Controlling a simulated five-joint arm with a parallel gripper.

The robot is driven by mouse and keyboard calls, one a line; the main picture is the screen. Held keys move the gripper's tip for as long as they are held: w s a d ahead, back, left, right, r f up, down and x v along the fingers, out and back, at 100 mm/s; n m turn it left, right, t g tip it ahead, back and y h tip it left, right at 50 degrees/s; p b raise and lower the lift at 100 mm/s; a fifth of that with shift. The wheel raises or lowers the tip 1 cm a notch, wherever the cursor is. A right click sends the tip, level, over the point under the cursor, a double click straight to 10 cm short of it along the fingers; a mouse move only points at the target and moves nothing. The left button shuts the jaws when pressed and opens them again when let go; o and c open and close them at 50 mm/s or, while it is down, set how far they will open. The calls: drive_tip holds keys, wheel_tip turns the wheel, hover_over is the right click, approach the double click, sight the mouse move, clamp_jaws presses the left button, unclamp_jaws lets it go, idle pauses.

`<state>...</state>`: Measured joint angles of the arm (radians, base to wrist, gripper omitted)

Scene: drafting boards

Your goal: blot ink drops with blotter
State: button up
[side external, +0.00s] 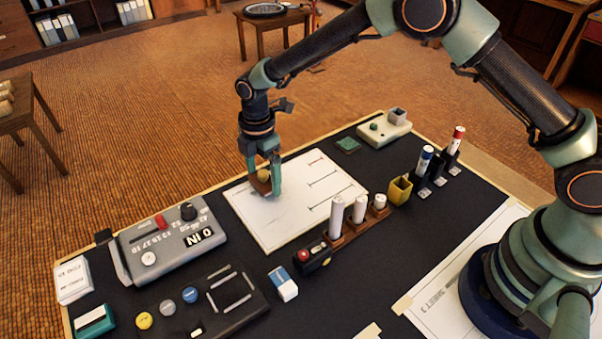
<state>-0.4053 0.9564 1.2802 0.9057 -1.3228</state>
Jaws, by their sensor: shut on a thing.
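My gripper (264,183) is shut on the blotter (260,187), a small brown piece with a yellowish round knob. The blotter is over the left part of the white sheet (290,233), near its far-left edge. I cannot tell whether it touches the paper. The sheet carries several thin ruled lines, one red at the top and dark ones below. No ink drops can be told apart at this size; the blotter and fingers hide part of the sheet.
A grey device with dials (168,240) stands left of the sheet. White cylinders in a brown rack (335,243), a yellow cup (400,190) and upright markers (424,160) stand to the right. An eraser (283,284) lies in front. The dark mat has bare room beyond the sheet.

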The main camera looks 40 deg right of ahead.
sight(242, 199)
drive_tip(key=shift+a, duration=3.05)
drive_tip(key=shift+d, duration=0.15)
drive_tip(key=shift+d, duration=2.9)
drive_tip(key=shift+a+f, duration=0.1)
drive_tip(key=shift+a, duration=2.95)
drive_tip(key=shift+d, duration=0.1)
drive_tip(key=shift+d, duration=3)
